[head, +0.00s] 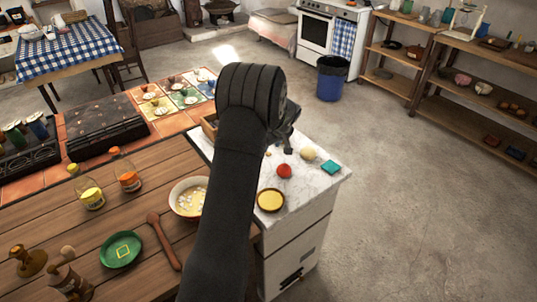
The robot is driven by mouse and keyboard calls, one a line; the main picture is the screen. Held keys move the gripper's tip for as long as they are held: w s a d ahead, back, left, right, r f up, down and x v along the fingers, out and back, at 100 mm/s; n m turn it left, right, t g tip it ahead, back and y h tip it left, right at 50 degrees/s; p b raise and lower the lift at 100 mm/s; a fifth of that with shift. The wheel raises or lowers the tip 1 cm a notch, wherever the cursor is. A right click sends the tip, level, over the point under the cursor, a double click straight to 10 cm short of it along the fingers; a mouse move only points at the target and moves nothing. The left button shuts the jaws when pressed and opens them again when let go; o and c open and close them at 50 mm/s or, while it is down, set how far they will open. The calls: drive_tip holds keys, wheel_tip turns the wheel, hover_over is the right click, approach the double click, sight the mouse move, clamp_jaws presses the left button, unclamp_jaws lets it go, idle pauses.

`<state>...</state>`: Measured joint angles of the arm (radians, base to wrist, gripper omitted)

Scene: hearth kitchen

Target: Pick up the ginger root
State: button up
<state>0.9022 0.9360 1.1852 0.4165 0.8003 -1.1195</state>
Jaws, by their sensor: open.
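My gripper (287,145) is partly hidden behind my own dark arm and wrist. It is over the white marble counter (325,172), its jaws are apart, and I see nothing held in them. A pale beige lump (308,153) lies on the marble just right of my gripper; it may be the ginger root, but it is too small to be sure. A red round item (284,171), like a tomato, lies below my gripper in the picture. Part of the marble is hidden behind my arm.
A teal block (330,167) lies near the marble's right edge, and a yellow dish (270,200) near its front. A bowl (187,197), a wooden spoon (163,241) and a green plate (121,249) are on the wooden counter to the left. Open floor lies to the right.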

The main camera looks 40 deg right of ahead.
drive_tip(key=x, duration=0.3)
drive_tip(key=shift+s+f, duration=0.1)
drive_tip(key=shift+f, duration=0.25)
clamp_jaws()
